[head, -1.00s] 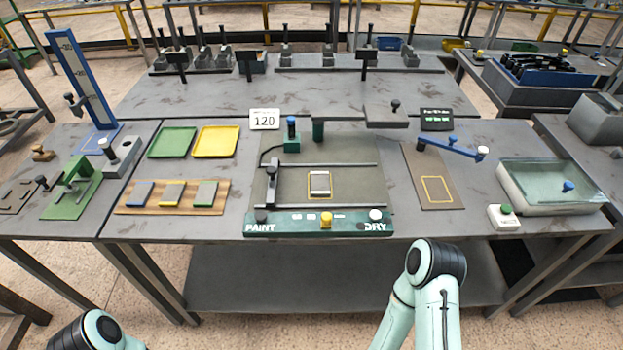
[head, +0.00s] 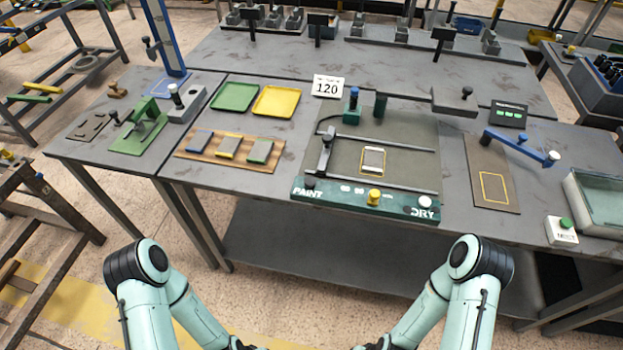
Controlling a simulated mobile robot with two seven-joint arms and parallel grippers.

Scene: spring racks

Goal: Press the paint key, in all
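The green control strip (head: 340,198) runs along the front edge of the painting station. Its left end is lettered PAINT and its right end DRY. A dark knob (head: 310,183) stands by the PAINT lettering, a yellow knob (head: 374,196) in the middle and a white knob (head: 425,202) at the DRY end. A small grey plate (head: 373,160) lies in a yellow outline on the dark bed. Only dark parts of my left gripper (head: 240,344) and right gripper (head: 369,345) show at the bottom edge, well short of the table; their fingers are hidden.
A wooden rack (head: 228,152) with several coloured blocks lies left of the station, with green (head: 235,97) and yellow (head: 276,102) trays behind. A white box with a green button (head: 563,229) stands at right. Floor before the table is clear.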

